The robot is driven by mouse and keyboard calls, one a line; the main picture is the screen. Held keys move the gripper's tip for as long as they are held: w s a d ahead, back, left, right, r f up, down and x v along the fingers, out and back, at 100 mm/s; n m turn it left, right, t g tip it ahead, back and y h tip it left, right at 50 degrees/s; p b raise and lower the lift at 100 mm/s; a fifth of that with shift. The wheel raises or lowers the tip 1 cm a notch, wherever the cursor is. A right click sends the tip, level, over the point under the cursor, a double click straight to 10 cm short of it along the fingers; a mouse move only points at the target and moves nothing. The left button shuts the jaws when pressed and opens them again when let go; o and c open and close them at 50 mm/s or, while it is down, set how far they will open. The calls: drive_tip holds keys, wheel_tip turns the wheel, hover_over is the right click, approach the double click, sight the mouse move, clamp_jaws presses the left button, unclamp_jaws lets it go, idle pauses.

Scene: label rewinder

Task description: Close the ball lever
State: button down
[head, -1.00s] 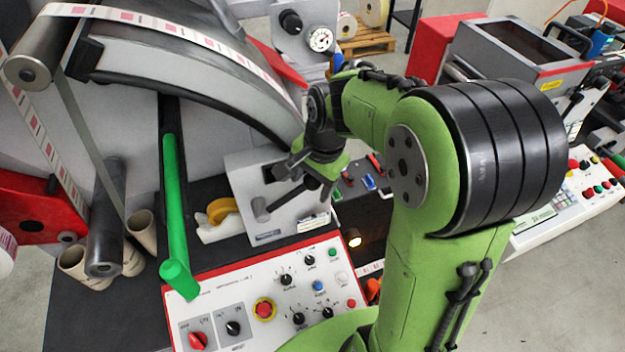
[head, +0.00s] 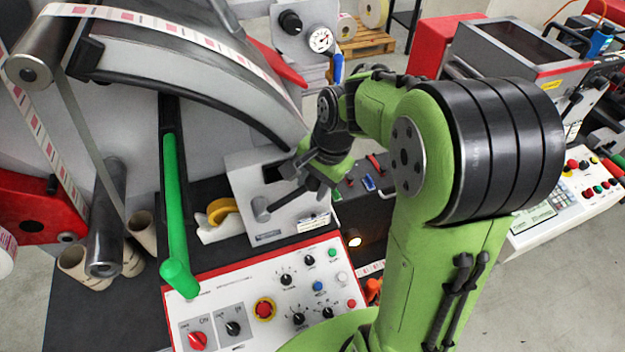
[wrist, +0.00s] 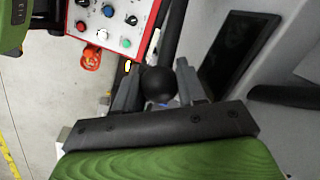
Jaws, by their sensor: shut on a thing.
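The ball lever shows as a round black ball (wrist: 157,84) in the wrist view. It sits between the two grey fingers of my gripper (wrist: 158,76), which is shut on it. The fingers flank the ball on both sides. In the head view my gripper (head: 318,184) is at the right side of a light grey box, and my own wrist covers the ball there.
A control panel (head: 250,285) with knobs and buttons lies in front. A green bar (head: 174,205) stands left. A curved machine guard (head: 200,70) rises behind.

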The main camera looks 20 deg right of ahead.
drive_tip(key=shift+d+f+y, duration=0.35)
drive_tip(key=shift+f+y, duration=0.35)
drive_tip(key=shift+f, duration=0.1)
wheel_tip(320, 180, down, 9)
drive_tip(key=y, duration=0.8)
drive_tip(key=shift+a+m+t+y, duration=0.3)
drive_tip(key=shift+a+m+y, duration=0.1)
drive_tip(key=shift+a, duration=0.05)
drive_tip(key=shift+f, duration=0.2)
drive_tip(key=c, duration=0.7)
unclamp_jaws()
drive_tip(key=shift+o, duration=0.2)
drive_tip(key=p+v, duration=0.2)
drive_tip(key=v, duration=1.3)
drive_tip(key=shift+d+r, duration=0.25)
drive_tip(key=shift+d, duration=0.1)
drive_tip(key=shift+w, duration=0.1)
